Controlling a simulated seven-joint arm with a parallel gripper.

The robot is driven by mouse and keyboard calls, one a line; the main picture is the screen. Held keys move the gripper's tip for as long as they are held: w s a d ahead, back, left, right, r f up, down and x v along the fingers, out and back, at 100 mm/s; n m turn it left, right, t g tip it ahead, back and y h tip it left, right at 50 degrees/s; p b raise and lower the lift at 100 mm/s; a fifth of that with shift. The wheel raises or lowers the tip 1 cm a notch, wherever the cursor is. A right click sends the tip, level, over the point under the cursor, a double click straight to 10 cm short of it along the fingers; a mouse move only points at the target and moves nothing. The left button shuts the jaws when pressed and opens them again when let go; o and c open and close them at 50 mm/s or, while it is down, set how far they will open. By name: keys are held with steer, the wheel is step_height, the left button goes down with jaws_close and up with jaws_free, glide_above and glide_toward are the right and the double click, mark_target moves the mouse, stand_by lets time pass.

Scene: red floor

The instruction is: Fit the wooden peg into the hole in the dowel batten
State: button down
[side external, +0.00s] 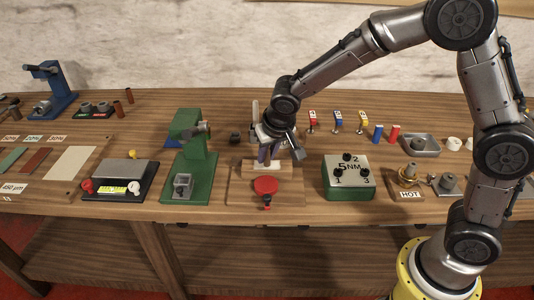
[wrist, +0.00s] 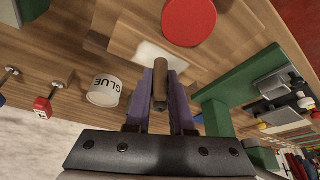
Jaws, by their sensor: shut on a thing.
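My gripper (wrist: 160,98) is shut on the wooden peg (wrist: 160,75), a brown cylinder between the two purple fingers in the wrist view. In the side view my gripper (side external: 268,154) points down right over the pale batten (side external: 256,170), which lies on a wooden board (side external: 236,190). The fingers hide the peg there. The hole is hidden, and I cannot tell whether the peg touches the batten or has entered it.
A red disc (side external: 265,185) lies in front of the batten. A green press (side external: 198,165) stands left, and a green box (side external: 348,178) marked 5NM stands right. A white glue pot (wrist: 104,91) is beside my fingers in the wrist view.

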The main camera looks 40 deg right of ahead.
steer(key=shift+f, duration=0.1)
steer(key=c, duration=0.8)
jaws_free()
steer(key=shift+r, duration=0.25)
steer(key=v, duration=1.2)
steer(key=s+d+n, duration=0.1)
steer(key=s+d, duration=0.1)
steer(key=s, duration=0.6)
steer(key=s+d+r+n+y, duration=0.1)
steer(key=s+d, duration=0.2)
steer(key=s, duration=0.5)
steer(key=s+d+n+t, duration=0.1)
steer(key=s+d, duration=0.2)
steer(key=s, duration=0.5)
steer(key=shift+r+n, duration=0.25)
steer(key=shift+n, duration=0.05)
